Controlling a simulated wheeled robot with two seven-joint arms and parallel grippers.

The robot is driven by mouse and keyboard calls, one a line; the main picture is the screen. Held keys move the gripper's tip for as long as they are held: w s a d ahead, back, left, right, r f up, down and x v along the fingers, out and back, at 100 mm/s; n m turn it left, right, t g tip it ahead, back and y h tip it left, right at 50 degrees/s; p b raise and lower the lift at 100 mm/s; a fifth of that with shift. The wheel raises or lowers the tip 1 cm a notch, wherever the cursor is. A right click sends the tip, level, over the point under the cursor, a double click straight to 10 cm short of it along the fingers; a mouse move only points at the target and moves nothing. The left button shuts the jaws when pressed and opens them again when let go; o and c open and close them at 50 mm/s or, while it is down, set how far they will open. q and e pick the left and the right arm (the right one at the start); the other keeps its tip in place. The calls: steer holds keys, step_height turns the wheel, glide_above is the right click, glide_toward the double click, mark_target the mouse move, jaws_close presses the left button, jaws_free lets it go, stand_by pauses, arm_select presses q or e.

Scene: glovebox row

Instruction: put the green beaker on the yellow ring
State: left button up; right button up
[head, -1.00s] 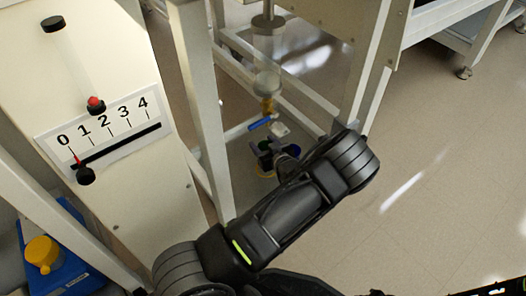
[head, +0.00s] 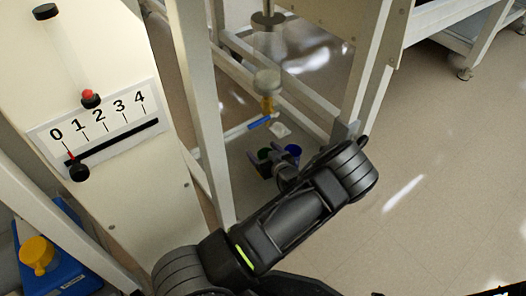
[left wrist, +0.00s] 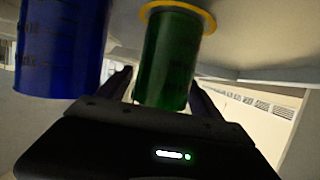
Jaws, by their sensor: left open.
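The green beaker (left wrist: 172,60) hangs down in the left wrist view, which seems upside down, with its far end at the yellow ring (left wrist: 206,17). The ring shows around that end, so the beaker appears to stand on it; exact contact is not clear. My left gripper (left wrist: 162,82) is open, with one finger on each side of the beaker. In the head view, the left gripper (head: 277,163) is low under the bench frame, and a bit of the green beaker (head: 264,154) shows beside it. My right gripper is not in view.
A blue beaker (left wrist: 62,50) stands close beside the green one; it also shows in the head view (head: 293,151). A clear column with a blue-handled valve (head: 260,122) hangs above. White frame legs (head: 200,110) stand close to my left arm. Open floor lies right.

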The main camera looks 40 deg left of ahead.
arm_select(q)
steer(key=shift+r, duration=0.1)
steer(key=shift+s+d+r, duration=0.1)
steer(key=shift+d+r, duration=0.05)
steer(key=p+v, duration=0.4)
steer(key=v, duration=0.7)
steer(key=shift+d+p, duration=0.25)
steer(key=shift+p, duration=0.1)
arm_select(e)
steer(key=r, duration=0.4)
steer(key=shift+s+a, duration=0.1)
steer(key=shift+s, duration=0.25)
arm_select(q)
steer(key=shift+s, duration=0.15)
